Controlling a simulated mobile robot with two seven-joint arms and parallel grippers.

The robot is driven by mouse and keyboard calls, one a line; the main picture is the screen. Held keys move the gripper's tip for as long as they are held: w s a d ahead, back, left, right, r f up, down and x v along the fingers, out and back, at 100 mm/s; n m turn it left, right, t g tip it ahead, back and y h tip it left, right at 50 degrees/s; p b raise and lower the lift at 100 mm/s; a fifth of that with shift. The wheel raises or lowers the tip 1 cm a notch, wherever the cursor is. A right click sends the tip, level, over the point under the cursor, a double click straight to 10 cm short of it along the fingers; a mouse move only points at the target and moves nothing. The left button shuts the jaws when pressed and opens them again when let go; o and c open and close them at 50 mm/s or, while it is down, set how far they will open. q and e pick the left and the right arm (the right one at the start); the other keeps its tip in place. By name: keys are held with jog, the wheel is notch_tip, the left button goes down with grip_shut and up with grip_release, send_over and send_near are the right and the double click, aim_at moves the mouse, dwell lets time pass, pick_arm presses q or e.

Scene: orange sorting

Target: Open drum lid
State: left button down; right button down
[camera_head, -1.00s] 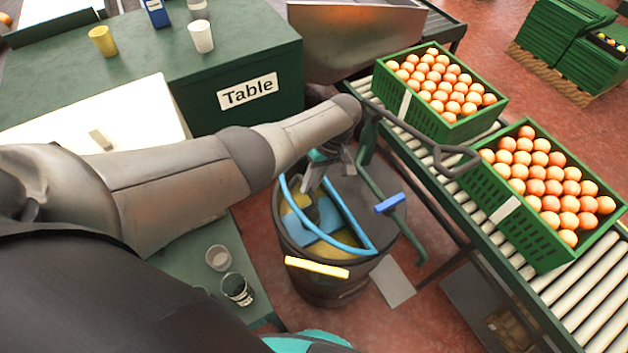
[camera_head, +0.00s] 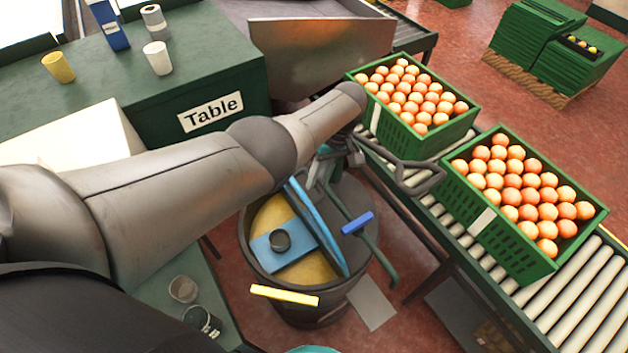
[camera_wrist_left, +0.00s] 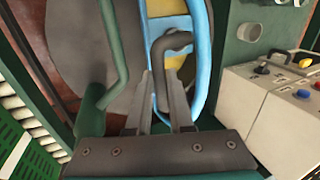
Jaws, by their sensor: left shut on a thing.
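The dark drum (camera_head: 315,308) stands on the floor below the middle of the head view. Its lid, a blue-rimmed half disc (camera_head: 325,232), is tilted up steeply and shows nearly edge-on. Yellow contents (camera_head: 270,215) and a blue plate with a dark round knob show in the opening. My left gripper (camera_head: 322,172) is at the raised lid's upper end. In the left wrist view its fingers (camera_wrist_left: 166,95) are closed around a bent dark handle (camera_wrist_left: 173,42) beside the blue rim (camera_wrist_left: 201,60). My left arm covers the drum's far left side. My right gripper is not in view.
A green bar with a blue grip (camera_head: 357,223) runs over the drum's right side. A black loop handle (camera_head: 425,181) juts out to the right. Two green crates of oranges (camera_head: 505,235) sit on the roller conveyor (camera_head: 590,290). The green table (camera_head: 225,70) stands behind my arm.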

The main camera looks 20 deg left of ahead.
pick_arm(q)
jog(key=shift+s+f, duration=0.25)
jog(key=shift+f, duration=0.05)
jog(key=c, duration=0.8)
grip_release()
jog(key=shift+w+r, duration=0.1)
jog(key=shift+w, duration=0.05)
jog(key=shift+r, duration=0.1)
jog(key=p+v, duration=0.3)
jog(key=v, duration=1.2)
jog(key=shift+c, duration=0.3)
